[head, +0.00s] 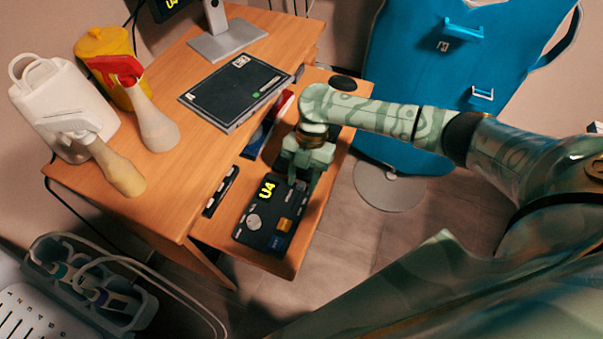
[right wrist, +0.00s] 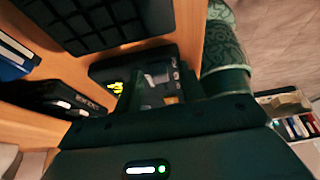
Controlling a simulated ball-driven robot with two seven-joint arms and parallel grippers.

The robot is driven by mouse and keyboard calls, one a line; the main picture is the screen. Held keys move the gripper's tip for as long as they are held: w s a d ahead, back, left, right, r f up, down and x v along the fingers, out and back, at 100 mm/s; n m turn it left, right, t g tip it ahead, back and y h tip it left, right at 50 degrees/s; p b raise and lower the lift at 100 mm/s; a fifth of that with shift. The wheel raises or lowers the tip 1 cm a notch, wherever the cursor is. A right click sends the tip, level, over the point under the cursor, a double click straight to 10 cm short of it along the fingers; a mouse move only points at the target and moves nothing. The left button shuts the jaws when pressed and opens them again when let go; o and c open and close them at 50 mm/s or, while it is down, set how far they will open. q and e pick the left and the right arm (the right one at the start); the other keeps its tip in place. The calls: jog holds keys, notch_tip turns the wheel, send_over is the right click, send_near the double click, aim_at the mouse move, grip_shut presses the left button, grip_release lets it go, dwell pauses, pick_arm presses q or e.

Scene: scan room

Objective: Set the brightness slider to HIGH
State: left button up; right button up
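A black control panel (head: 262,228) with a yellow-green "U4" display, a round grey dial and orange and blue buttons lies on the lower desk shelf. It also shows in the right wrist view (right wrist: 108,72). My right gripper (head: 302,178) is low over the panel's far end, pointing down. In the right wrist view its two fingers (right wrist: 163,90) stand apart with the panel visible between them, and nothing is held. I cannot make out the brightness slider or its setting; the gripper covers part of the panel. My left gripper is not in view.
A narrow black device (head: 221,190) lies left of the panel. A dark tablet-like pad (head: 238,92) and a monitor stand (head: 226,40) are on the upper desk. Spray bottles (head: 152,125) stand at left, with a grey caddy (head: 95,285) below. A blue chair (head: 425,80) stands at right.

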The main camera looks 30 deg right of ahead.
jog(key=shift+r, duration=0.1)
jog(key=shift+w+r, duration=0.1)
jog(key=shift+r, duration=0.2)
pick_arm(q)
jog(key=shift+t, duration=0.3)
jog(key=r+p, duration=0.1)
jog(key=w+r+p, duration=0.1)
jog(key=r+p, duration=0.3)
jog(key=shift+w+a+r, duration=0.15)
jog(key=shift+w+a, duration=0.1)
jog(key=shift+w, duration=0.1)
pick_arm(e)
jog(key=v, duration=1.5)
jog(key=shift+d+r, duration=0.2)
jog(key=shift+d, duration=0.05)
